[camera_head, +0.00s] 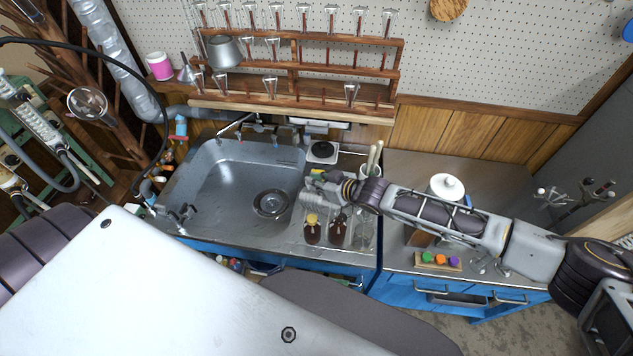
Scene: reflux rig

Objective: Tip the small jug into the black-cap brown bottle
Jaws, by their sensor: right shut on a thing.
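The black-cap brown bottle (338,234) stands upright on the drainboard right of the sink basin. A similar brown bottle with a yellow cap (312,230) stands just left of it. My right gripper (318,186) reaches in from the right and is over the drainboard, behind the two bottles in the picture. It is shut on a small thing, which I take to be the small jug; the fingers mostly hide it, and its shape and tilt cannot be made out. My left gripper is not in view.
The steel sink (225,180) lies left of the bottles. Clear glassware (362,236) stands close right of the black-cap bottle. A hotplate (322,152) and a holder with white-handled tools (372,162) are behind. A wooden rack (300,85) of glass tubes is on the wall.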

